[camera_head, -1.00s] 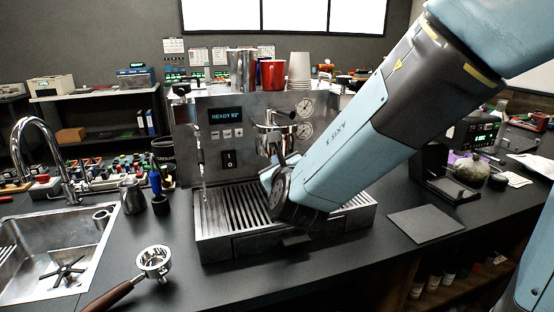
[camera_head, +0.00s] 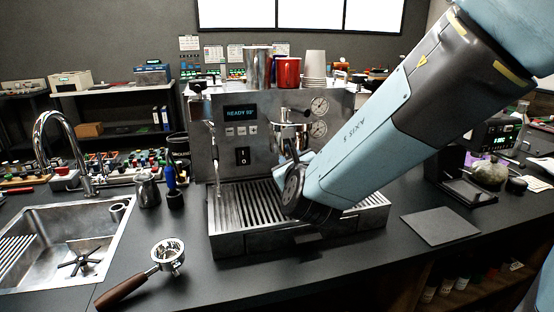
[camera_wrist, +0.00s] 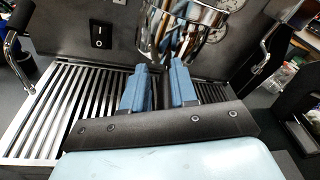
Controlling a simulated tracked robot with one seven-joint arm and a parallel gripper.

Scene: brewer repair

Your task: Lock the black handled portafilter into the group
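The espresso machine (camera_head: 228,150) stands at the centre of the counter. Its chrome group (camera_head: 289,134) is on the front, partly behind my arm. In the wrist view a shiny chrome cup or ring (camera_wrist: 188,28) lies just beyond my fingers; I cannot tell where portafilter and group part. My gripper (camera_wrist: 160,82) has two blue fingers on either side of a dark bar, which looks like the black handle (camera_wrist: 161,92). Whether the portafilter is seated in the group cannot be seen.
A wooden-handled portafilter (camera_head: 166,255) lies on the counter at front left. The sink (camera_head: 110,222) and tap (camera_head: 52,128) are further left. Cups, one red (camera_head: 287,71), stand on the machine. A flat grey mat (camera_head: 440,226) lies to the right. The drip tray (camera_head: 240,208) lies below my wrist.

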